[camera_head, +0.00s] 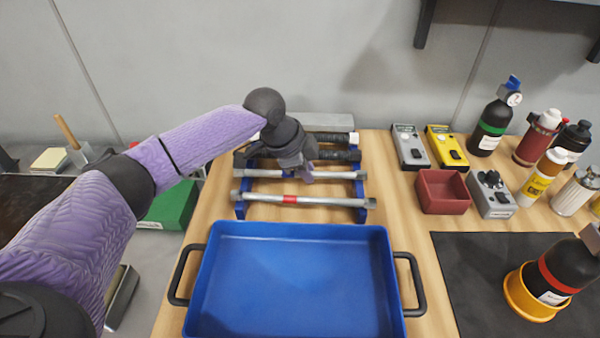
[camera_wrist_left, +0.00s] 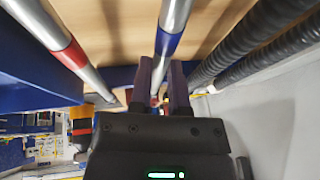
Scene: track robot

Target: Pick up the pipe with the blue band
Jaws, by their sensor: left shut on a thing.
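The pipe with the blue band (camera_wrist_left: 169,44) is a silver pipe whose blue band shows in the left wrist view, between my left fingers. In the head view this pipe (camera_head: 340,175) lies across a blue rack (camera_head: 240,212), second from the front, its band hidden by my gripper. My left gripper (camera_head: 307,174) points down from above and is shut on this pipe near its middle; it also shows in the left wrist view (camera_wrist_left: 163,88). A silver pipe with a red band (camera_head: 325,200) lies in front of it. My right gripper is not in view.
Black ribbed hoses (camera_head: 343,155) lie just behind the pipe. An empty blue tray (camera_head: 296,226) with black handles stands in front of the rack. A red box (camera_head: 443,191), meters and bottles stand to the right. A dark mat (camera_head: 470,280) lies at front right.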

